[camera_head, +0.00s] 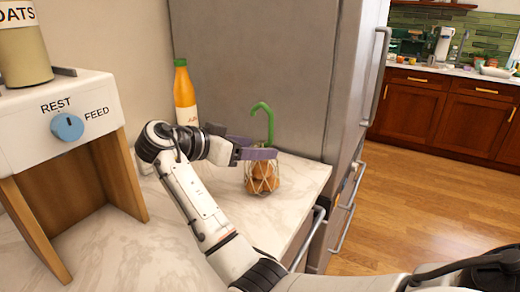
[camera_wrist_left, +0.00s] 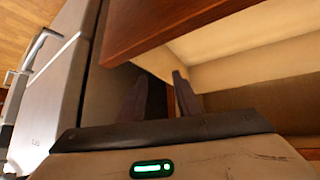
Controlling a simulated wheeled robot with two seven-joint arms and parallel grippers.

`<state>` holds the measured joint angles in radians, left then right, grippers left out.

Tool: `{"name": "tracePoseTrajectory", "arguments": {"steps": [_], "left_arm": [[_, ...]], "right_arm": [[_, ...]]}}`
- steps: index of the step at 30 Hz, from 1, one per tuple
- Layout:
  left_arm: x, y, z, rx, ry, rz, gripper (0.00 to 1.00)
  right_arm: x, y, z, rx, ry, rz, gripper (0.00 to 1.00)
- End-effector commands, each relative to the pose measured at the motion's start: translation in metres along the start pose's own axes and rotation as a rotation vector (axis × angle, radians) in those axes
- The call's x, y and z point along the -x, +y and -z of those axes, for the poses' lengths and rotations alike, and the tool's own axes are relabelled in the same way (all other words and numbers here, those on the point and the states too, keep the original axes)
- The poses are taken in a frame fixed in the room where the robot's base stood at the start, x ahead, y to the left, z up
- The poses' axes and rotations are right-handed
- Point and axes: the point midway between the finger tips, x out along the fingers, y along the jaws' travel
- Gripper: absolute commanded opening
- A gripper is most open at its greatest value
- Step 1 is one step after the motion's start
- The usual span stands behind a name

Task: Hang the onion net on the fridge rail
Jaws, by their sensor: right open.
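The onion net (camera_head: 262,177), a pale mesh with brown onions in it, stands on the marble counter near its right edge, beside the fridge (camera_head: 270,65). A green hook (camera_head: 268,118) rises above it and curves over to the left. My right gripper (camera_head: 262,154) is open at the top of the net, just below the hook; I cannot tell whether its fingers touch the net. Long metal bars run on the fridge's front, one upright (camera_head: 381,80) and others lower down (camera_head: 350,187); I cannot tell which is the rail. My left gripper (camera_wrist_left: 160,88) is open and empty in the left wrist view.
A white-topped feeder with a blue knob (camera_head: 67,127) and an oats jar (camera_head: 22,50) are at the left. The front of the counter (camera_head: 130,250) is clear.

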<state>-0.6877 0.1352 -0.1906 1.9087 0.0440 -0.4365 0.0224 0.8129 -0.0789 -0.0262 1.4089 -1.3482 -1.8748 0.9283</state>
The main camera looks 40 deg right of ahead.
Motion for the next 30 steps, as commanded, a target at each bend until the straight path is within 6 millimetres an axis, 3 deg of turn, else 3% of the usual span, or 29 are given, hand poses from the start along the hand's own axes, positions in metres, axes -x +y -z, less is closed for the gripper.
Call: {"name": "tracePoseTrajectory", "arguments": {"steps": [3, 9, 30], "left_arm": [[-0.004, -0.001, -0.003, 0.000, 0.001, 0.000, 0.31], [-0.005, -0.001, -0.004, -0.001, 0.001, 0.000, 0.31], [-0.004, 0.000, -0.001, -0.002, 0.004, -0.001, 0.31]], "right_arm": [[0.022, -0.001, -0.001, -0.001, -0.002, 0.003, 0.62], [0.045, 0.000, -0.001, -0.001, 0.000, 0.001, 0.62], [0.049, -0.004, -0.005, 0.018, -0.003, 0.021, 0.62]]}}
